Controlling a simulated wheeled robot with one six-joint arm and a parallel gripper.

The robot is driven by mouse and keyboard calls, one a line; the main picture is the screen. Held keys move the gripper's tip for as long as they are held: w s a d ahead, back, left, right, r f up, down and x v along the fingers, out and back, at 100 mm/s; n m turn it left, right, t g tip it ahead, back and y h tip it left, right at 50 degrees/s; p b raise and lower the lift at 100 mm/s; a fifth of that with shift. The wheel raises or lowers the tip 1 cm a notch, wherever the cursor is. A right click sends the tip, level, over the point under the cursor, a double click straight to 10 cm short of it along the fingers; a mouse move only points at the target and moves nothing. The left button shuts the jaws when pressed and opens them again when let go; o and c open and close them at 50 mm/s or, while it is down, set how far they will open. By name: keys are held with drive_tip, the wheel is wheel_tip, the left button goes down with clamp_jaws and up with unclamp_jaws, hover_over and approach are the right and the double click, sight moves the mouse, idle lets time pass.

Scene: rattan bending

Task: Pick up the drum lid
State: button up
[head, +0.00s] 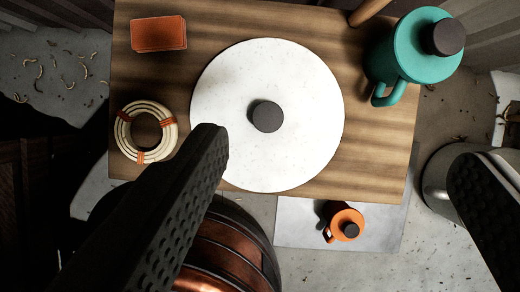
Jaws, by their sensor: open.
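The drum lid (268,75) is a large white disc with a dark round knob (267,116) at its middle. It lies flat on a wooden table (365,150). My gripper (345,165) is open and empty, seen from behind, its two dark ridged fingers spread wide. The left finger's tip overlaps the lid's lower left edge in the picture; the right finger is at the right edge of the view, clear of the lid. I cannot tell how high the fingers are above the table.
An orange block (158,34) and a tied rattan coil (146,131) lie left of the lid. A teal lidded pot (412,58) stands at the right. Below are a small orange pot (345,217) on a pale sheet (295,232), a copper vessel (225,250) and a metal container (437,175).

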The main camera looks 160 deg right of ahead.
wheel_tip(320, 180, down, 18)
drive_tip(key=n+g, duration=0.2)
drive_tip(key=g, duration=0.3)
approach(268, 117)
drive_tip(key=f, duration=0.5)
drive_tip(key=shift+w+d, duration=0.25)
drive_tip(key=shift+w, duration=0.1)
drive_tip(key=shift+a+f, duration=0.15)
drive_tip(key=shift+f, duration=1.15)
drive_tip(key=shift+a+f, duration=0.2)
drive_tip(key=shift+f, duration=1.15)
drive_tip(key=c, duration=1.4)
drive_tip(key=shift+c, duration=0.5)
